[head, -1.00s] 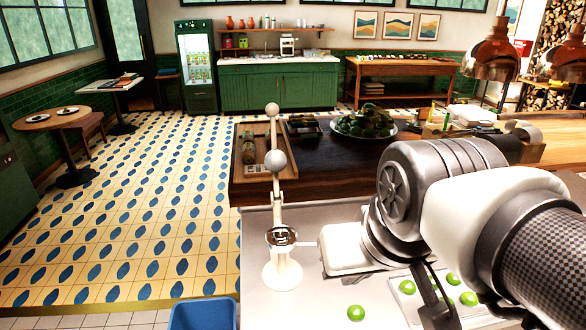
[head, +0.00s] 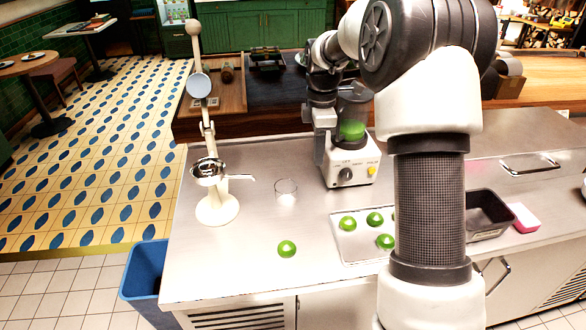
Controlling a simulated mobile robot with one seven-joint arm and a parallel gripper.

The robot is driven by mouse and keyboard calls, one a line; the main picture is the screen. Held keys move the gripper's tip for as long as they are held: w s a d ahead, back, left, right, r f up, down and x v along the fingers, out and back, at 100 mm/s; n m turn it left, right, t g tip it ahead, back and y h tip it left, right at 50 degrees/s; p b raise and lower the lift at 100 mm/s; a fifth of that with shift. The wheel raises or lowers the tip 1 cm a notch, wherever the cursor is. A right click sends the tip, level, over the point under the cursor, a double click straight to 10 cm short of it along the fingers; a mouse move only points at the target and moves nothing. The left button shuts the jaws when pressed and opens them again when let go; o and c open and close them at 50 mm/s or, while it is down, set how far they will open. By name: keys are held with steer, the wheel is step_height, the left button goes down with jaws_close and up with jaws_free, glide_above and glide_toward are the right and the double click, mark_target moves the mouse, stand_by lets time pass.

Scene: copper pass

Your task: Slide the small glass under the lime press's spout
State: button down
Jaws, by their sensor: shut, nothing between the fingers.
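The lime press (head: 217,208) stands white and upright at the left of the steel counter, its long lever raised. Its metal cup (head: 208,170) has a thin spout (head: 240,178) reaching right. The small clear glass (head: 286,192) stands upright on the counter, right of the spout tip and apart from it. My gripper (head: 320,160) points down, right of and behind the glass, in front of the blender. It is shut and empty, not touching the glass as far as I can see. Its fingertips are small and hard to make out.
A blender (head: 350,172) with green contents stands behind the glass. One loose lime (head: 287,249) lies in front. A tray (head: 355,249) of limes and a dark pan (head: 487,222) are to the right. A blue bin (head: 146,278) stands on the floor left. The counter around the glass is clear.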

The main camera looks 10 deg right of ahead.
steer(key=shift+n, duration=0.4)
steer(key=f, duration=0.7)
steer(key=w+f, duration=0.1)
steer(key=f, duration=0.3)
steer(key=shift+f, duration=0.3)
steer(key=a, duration=0.3)
steer(key=shift+f, duration=0.2)
steer(key=shift+a, duration=0.4)
steer(key=a, duration=0.9)
steer(key=shift+d, duration=0.15)
